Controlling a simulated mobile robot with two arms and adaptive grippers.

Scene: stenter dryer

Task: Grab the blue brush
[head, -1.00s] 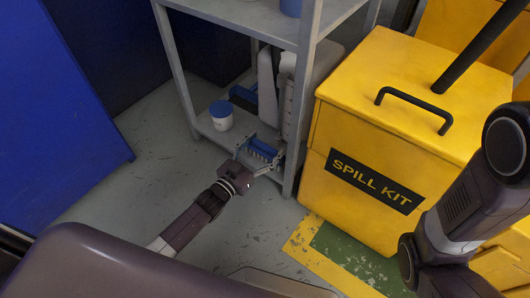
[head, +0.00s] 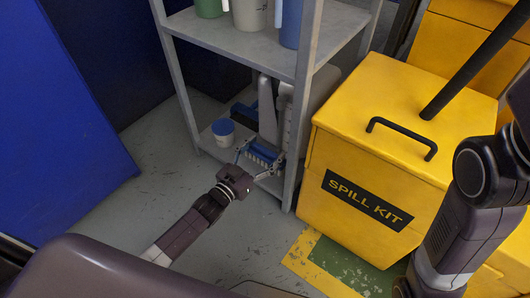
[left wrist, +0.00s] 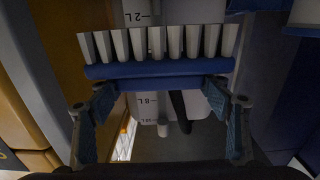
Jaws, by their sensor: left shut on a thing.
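The blue brush (head: 262,154) is at the lower level of the grey metal shelf, at its open front. In the left wrist view the brush (left wrist: 160,69) shows a blue bar with a row of pale bristle tufts pointing up in the picture. My left gripper (head: 258,163) reaches in from the front and is shut on the brush. In the left wrist view its two fingers (left wrist: 160,88) meet the blue bar from both sides. Whether the brush touches the shelf board is hard to tell. My right arm shows at the right edge, but its gripper is not in view.
A white tub with a blue lid (head: 223,132) stands left of the brush. Pale jugs (head: 268,110) stand behind it. The shelf's upper board (head: 240,42) and front post (head: 297,130) are close. A yellow spill kit box (head: 385,150) stands right. Floor is clear at left.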

